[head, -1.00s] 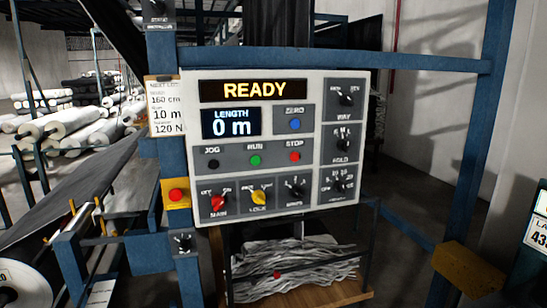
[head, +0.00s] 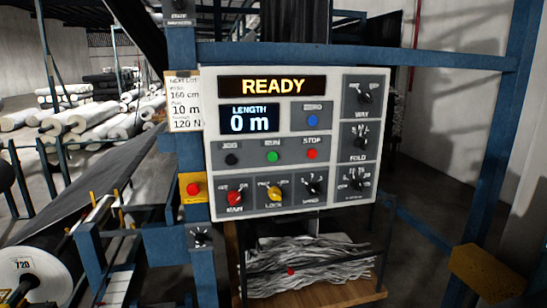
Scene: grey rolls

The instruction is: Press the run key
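The green RUN key (head: 272,157) sits on a light grey control panel (head: 300,182), between the black JOG key (head: 232,159) and the red STOP key (head: 311,154). The top display (head: 272,86) reads READY. The length display (head: 250,119) reads 0 m. A blue ZERO key (head: 312,120) is beside it. Below are the red MAIN knob (head: 235,197), the yellow LOCK knob (head: 273,193) and a black knob (head: 313,188). Neither of my grippers shows in the head view.
A blue frame post (head: 185,120) and a red button on a yellow box (head: 193,188) stand left of the panel. A paper card (head: 185,105) hangs there. A wooden tray (head: 330,296) with grey strips is below. Yellow block (head: 487,272) at lower right.

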